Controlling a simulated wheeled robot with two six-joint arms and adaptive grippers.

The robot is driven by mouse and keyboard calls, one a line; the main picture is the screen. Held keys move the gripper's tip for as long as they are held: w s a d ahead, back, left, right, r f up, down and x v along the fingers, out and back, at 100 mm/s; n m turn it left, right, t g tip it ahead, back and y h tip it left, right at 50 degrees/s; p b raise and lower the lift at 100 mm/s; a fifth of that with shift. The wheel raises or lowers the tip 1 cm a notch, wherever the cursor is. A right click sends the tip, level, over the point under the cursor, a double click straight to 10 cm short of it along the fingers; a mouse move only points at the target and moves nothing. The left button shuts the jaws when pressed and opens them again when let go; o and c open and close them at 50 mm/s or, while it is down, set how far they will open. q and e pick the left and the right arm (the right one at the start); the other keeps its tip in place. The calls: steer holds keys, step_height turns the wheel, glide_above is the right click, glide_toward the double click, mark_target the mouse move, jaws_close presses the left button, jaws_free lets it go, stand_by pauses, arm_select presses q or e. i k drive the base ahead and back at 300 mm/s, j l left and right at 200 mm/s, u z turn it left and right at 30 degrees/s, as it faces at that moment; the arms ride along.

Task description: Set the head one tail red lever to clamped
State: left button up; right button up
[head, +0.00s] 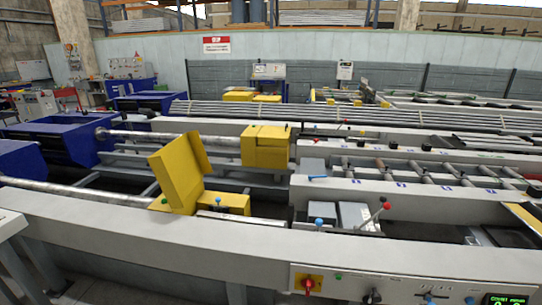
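A lever with a red ball knob (386,205) stands on the near side of the runout table (245,250), right of centre. Its thin rod rises toward the upper right from a dark pivot beside a grey block (354,214). A blue ball knob (319,222) stands to the left of it. I cannot tell from this view whether the red lever is at clamped, and no label by it is readable. Neither of my grippers shows in the head view.
A yellow hinged cover (176,174) stands raised left of centre, and a yellow box (265,148) is behind it. A front panel carries a red rotary switch (308,285) and a green display (508,300). A blue-handled lever (317,178) is farther back.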

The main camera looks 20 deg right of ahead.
mark_target(357, 229)
steer(key=z, duration=1.65)
